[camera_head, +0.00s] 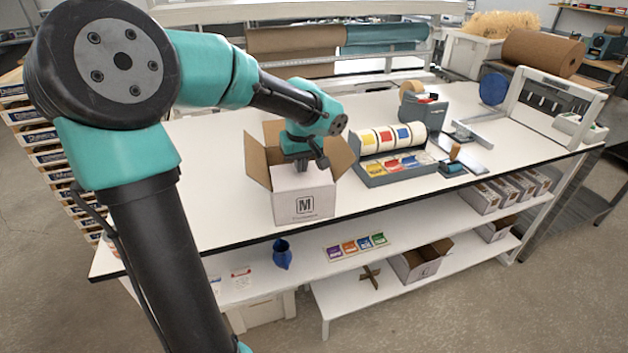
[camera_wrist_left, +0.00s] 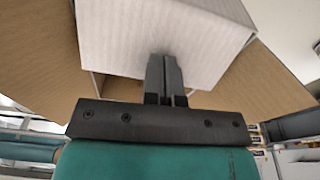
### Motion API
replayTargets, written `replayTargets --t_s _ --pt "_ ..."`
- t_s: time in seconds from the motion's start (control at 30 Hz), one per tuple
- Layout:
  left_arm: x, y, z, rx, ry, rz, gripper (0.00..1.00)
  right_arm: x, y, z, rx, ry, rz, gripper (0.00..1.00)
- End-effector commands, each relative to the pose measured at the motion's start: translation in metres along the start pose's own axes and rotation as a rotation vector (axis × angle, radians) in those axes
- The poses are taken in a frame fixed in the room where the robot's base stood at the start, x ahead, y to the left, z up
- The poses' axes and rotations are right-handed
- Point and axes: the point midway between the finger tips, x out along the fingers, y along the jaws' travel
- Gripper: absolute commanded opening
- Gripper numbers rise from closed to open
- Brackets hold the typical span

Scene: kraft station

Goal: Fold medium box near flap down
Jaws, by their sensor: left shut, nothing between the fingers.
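The medium box (camera_head: 303,207), white outside with an "M" on its front, stands on the white table. Its left flap (camera_head: 257,163) and right flap (camera_head: 338,157) stand open, brown insides showing, and a back flap (camera_head: 272,131) is raised. The near flap (camera_head: 300,180) appears folded inward, white side up; the left wrist view shows a white panel (camera_wrist_left: 150,32) behind my fingertips. My left gripper (camera_head: 302,163) is shut and empty, pointing down over the box opening. Whether it touches the flap is unclear. It also shows in the left wrist view (camera_wrist_left: 166,65). My right gripper is out of view.
A label dispenser (camera_head: 393,170) with coloured rolls and cards stands right of the box, a tape dispenser (camera_head: 424,111) behind it. The table (camera_head: 215,200) is clear left of the box.

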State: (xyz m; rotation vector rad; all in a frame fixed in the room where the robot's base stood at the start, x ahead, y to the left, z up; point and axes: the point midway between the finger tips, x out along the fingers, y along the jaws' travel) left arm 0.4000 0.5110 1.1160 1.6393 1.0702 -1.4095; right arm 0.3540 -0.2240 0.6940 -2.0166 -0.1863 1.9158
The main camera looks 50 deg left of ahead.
Motion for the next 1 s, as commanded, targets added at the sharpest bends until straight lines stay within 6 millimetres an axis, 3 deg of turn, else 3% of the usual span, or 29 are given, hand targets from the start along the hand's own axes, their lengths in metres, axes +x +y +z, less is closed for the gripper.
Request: replayTargets --t_s 1.0 --pt "0.012 0.000 0.002 0.000 -0.001 -0.001 0.00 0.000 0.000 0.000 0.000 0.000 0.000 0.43"
